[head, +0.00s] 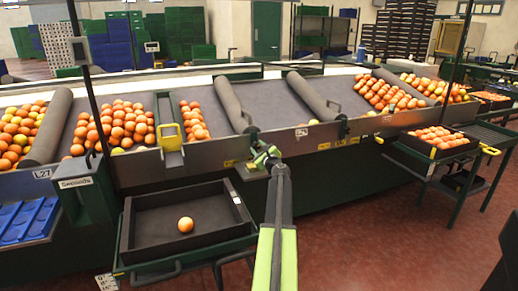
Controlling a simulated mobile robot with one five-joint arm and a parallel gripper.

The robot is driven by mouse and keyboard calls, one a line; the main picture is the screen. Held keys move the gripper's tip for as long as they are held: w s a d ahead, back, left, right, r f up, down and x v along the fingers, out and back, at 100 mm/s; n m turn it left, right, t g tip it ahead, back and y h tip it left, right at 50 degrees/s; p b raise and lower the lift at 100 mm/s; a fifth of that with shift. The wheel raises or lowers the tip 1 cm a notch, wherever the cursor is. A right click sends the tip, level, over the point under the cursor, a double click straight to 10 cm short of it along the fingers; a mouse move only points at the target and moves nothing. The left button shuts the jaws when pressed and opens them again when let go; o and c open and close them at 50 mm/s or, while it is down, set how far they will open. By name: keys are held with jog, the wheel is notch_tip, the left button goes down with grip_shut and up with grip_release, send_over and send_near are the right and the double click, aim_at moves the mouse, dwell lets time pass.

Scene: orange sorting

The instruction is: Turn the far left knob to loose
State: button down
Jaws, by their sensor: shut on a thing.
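My gripper (265,156) is at the front rail of the sorting table, near the middle of the view. Its green jaws are shut on a small dark knob (252,131) below the lower end of a grey padded divider (231,104). The jaws hide part of the knob, so its turn cannot be read. Another dark knob (342,118) shows at the lower end of the divider to the right, clear of my gripper. My arm reaches up from the bottom edge.
Oranges lie in groups on the sloped table (275,98). A black tray (147,222) with one orange (185,225) stands below the rail at left. A crate of oranges (437,140) stands at right. Red floor (400,235) is open at lower right.

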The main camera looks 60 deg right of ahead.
jog(key=n, duration=0.5)
jog(key=shift+s, duration=0.1)
jog(key=n, duration=0.5)
jog(key=shift+a+n, duration=0.1)
jog(key=shift+n, duration=0.3)
jog(key=c, duration=0.9)
grip_release()
jog(key=shift+r, duration=0.1)
jog(key=v, duration=1.7)
jog(key=shift+a, duration=0.15)
